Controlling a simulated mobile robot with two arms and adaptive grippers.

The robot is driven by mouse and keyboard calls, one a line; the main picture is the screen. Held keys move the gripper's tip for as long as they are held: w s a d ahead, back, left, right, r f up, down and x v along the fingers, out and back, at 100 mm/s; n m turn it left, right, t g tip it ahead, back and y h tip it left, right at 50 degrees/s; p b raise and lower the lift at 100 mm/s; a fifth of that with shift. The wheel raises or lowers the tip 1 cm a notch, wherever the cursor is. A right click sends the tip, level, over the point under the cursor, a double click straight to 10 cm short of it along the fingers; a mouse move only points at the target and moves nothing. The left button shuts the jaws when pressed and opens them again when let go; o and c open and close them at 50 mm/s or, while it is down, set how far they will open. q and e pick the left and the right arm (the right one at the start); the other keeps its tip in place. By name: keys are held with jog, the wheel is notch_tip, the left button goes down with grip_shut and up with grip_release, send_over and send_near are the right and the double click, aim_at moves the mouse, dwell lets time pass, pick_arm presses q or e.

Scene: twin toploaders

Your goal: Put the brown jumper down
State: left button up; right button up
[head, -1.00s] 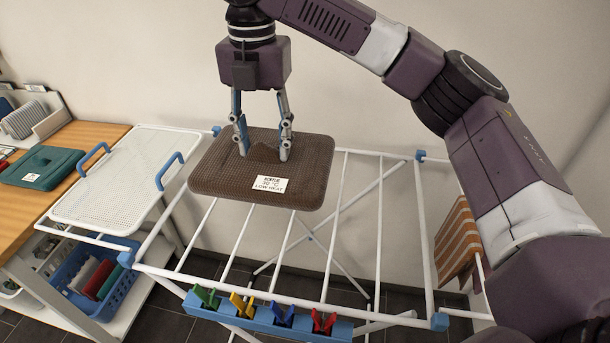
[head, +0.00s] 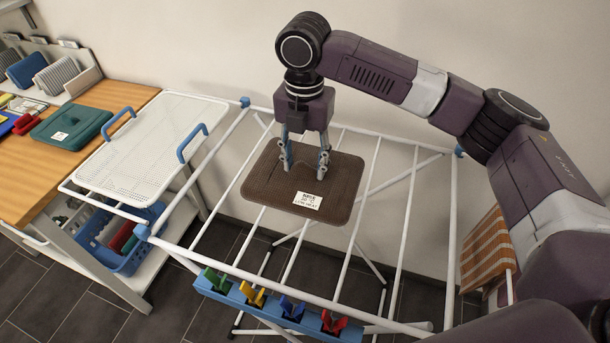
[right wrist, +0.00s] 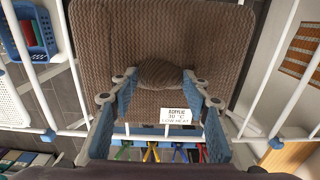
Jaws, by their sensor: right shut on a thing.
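The brown jumper (head: 262,188) is a flat, folded, ribbed bundle with a white label reading acrylic, 30 °C, low heat. In the head view it is over the middle bars of the white drying rack (head: 398,238), lying about level. I cannot tell whether it touches the bars. My right gripper (head: 304,172) points down and is shut on a raised pinch of the jumper's middle. The right wrist view also shows the jumper (right wrist: 105,40) between and beyond the fingers (right wrist: 160,76). My left gripper is not in view.
A white mesh shelf with blue handles (head: 128,172) adjoins the rack's left. A teal folded garment (head: 72,127) lies on the wooden table (head: 25,180). Coloured pegs (head: 291,308) line the rack's front. A striped orange cloth (head: 487,250) hangs at right. Bars around the jumper are bare.

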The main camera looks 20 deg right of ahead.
aim_at(304, 179)
jog(key=shift+f, duration=0.55)
notch_tip(304, 179, down, 3)
jog(key=shift+f+p, duration=0.1)
jog(key=shift+p, duration=0.25)
jog(key=shift+f, duration=0.45)
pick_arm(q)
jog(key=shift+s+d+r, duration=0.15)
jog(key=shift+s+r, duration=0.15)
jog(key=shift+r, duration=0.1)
pick_arm(e)
jog(key=o, duration=1.4)
jog(key=shift+f, duration=0.1)
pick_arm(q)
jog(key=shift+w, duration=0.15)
